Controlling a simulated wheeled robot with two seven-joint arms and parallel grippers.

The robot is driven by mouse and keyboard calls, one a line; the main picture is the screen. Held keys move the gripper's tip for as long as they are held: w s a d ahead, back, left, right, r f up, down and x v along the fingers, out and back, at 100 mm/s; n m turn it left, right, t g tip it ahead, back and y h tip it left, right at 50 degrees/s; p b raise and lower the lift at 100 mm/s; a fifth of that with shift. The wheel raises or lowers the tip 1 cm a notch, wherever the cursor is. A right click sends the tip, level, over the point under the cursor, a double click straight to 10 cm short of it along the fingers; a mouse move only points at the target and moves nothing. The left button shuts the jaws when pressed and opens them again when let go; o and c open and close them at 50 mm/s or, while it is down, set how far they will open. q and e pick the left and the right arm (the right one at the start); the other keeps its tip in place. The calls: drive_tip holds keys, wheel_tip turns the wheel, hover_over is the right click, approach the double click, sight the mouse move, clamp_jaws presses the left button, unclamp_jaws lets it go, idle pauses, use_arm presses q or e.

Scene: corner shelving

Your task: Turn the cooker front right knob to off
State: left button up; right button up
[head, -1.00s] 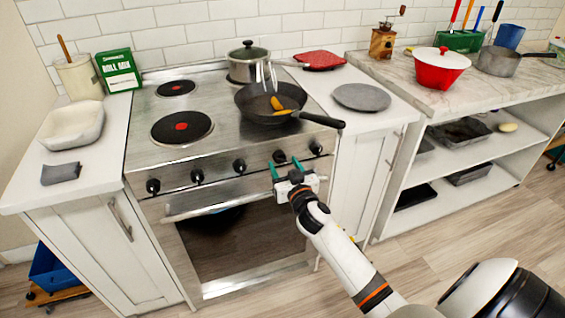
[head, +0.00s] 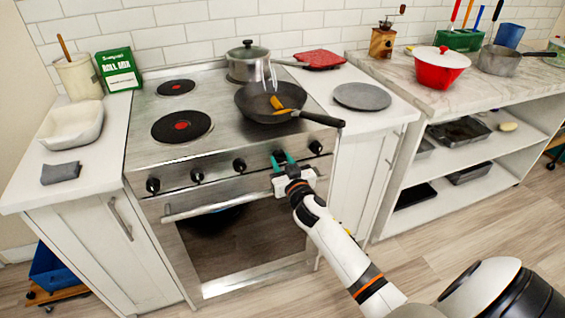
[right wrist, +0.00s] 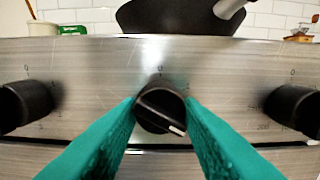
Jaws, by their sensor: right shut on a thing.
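The cooker (head: 210,130) has a row of black knobs along its front panel. My right gripper (head: 284,160) is at the second knob from the right (head: 277,155). In the right wrist view its green fingers lie on either side of this knob (right wrist: 160,108) and are shut on it. The white mark on the knob points down and to the right, away from the small 0 above it. A neighbouring knob shows on each side, at left (right wrist: 27,103) and right (right wrist: 292,105). My left gripper is not in view.
A black pan (head: 262,105) with orange pieces stands on the front right of the hob, its handle reaching out to the right above the knobs. A lidded pot (head: 248,68) is behind it. The oven door handle (head: 215,206) runs just below the knobs.

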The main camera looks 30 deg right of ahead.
drive_tip(key=n, duration=0.5)
drive_tip(key=shift+d+n, duration=0.1)
drive_tip(key=shift+n, duration=0.3)
drive_tip(key=n+p, duration=0.1)
drive_tip(key=n, duration=1.1)
drive_tip(key=shift+r+n, duration=0.1)
drive_tip(key=shift+n, duration=0.2)
drive_tip(key=n+p, duration=0.1)
drive_tip(key=n, duration=0.4)
drive_tip(key=shift+n, duration=0.3)
drive_tip(key=o, duration=1)
